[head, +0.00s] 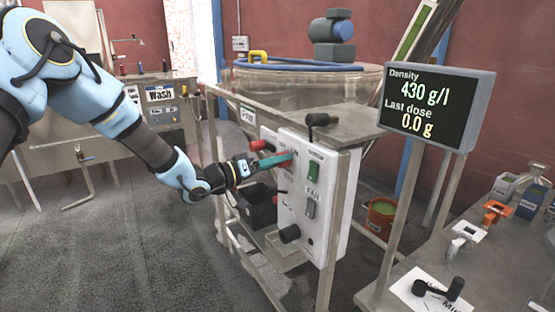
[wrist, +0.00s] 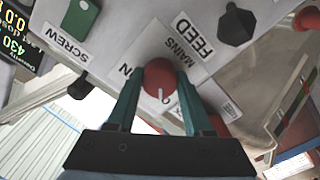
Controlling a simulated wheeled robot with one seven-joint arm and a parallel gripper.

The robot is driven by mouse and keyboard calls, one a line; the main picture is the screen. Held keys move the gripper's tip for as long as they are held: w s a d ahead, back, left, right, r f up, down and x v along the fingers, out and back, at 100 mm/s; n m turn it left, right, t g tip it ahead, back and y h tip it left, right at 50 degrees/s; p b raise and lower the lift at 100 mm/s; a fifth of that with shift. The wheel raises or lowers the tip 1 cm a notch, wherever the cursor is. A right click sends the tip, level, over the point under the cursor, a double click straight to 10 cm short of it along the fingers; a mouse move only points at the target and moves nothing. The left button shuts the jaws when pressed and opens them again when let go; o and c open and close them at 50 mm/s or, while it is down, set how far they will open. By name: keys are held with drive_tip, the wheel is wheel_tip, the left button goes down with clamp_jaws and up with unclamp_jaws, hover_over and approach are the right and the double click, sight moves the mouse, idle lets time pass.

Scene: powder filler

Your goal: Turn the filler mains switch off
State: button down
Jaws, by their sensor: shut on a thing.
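The filler's white control panel (head: 325,205) stands in the middle of the head view. The mains switch is a round red knob (wrist: 160,76) beside the MAINS label in the wrist view. A white pointer line on it points down in that picture, towards a partly hidden letter O; ON is printed at its left. My gripper (wrist: 160,80) has its teal fingers on both sides of the knob, shut on it. In the head view my gripper (head: 285,158) reaches the panel's upper left from the left and mostly hides the knob.
A green switch (head: 313,172) labelled SCREW in the wrist view (wrist: 80,18) sits beside the mains switch. A black knob (wrist: 237,25) lies near the FEED label. A display (head: 437,108) reads 430 g/l and 0.0 g. A cluttered bench (head: 400,270) stands at right.

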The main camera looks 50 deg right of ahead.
idle(0.5)
drive_tip(key=shift+c, duration=1.5)
unclamp_jaws()
drive_tip(key=shift+a, duration=0.1)
drive_tip(key=b+v, duration=0.2)
drive_tip(key=v, duration=0.8)
drive_tip(key=shift+w+a, duration=0.15)
drive_tip(key=shift+a, duration=0.15)
